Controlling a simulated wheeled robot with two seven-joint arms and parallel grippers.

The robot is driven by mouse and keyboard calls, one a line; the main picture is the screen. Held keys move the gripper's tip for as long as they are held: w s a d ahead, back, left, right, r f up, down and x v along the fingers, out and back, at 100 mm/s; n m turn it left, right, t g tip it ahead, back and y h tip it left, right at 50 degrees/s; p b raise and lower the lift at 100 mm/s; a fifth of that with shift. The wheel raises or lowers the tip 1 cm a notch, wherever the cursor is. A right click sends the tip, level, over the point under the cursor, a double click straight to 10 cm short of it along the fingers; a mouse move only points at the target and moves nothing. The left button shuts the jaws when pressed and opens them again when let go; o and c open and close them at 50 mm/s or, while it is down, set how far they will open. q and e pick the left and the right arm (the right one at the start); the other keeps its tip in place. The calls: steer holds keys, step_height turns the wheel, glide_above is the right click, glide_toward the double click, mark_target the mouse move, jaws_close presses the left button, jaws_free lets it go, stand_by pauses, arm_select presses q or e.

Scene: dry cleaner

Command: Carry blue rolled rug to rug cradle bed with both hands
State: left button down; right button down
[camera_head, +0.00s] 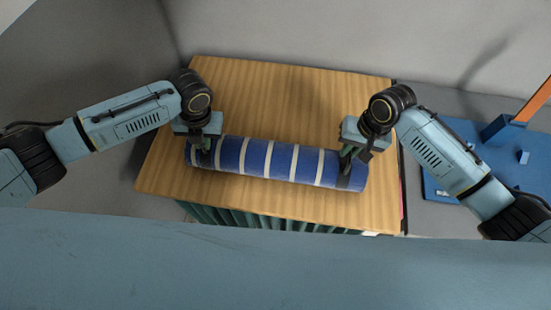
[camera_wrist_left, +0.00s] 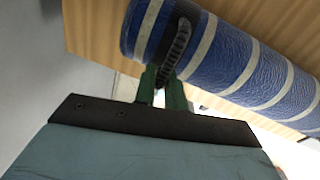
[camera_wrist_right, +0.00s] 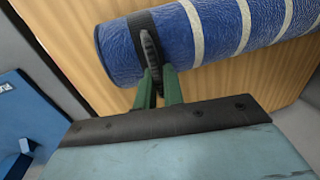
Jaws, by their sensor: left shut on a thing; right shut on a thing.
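The blue rolled rug (camera_head: 282,163) has pale stripes and a dark strap with a handle near each end. It lies lengthwise over the wooden table top, slightly lower at its right end in the head view; I cannot tell whether it touches the table. My left gripper (camera_head: 205,146) is shut on the strap handle at the rug's left end, also seen in the left wrist view (camera_wrist_left: 163,85). My right gripper (camera_head: 349,158) is shut on the handle at the right end, also seen in the right wrist view (camera_wrist_right: 157,82). I cannot identify the rug cradle bed for certain.
The wooden table (camera_head: 290,90) has bare top behind the rug, with green fabric (camera_head: 235,217) below its front edge. A blue flat piece with raised blocks (camera_head: 470,140) and an orange bar (camera_head: 535,101) are at the right. Grey walls stand behind and at the left.

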arm_select(q)
steer(key=shift+r, duration=0.2)
arm_select(e)
steer(key=shift+w+r, duration=0.1)
steer(key=shift+r, duration=0.15)
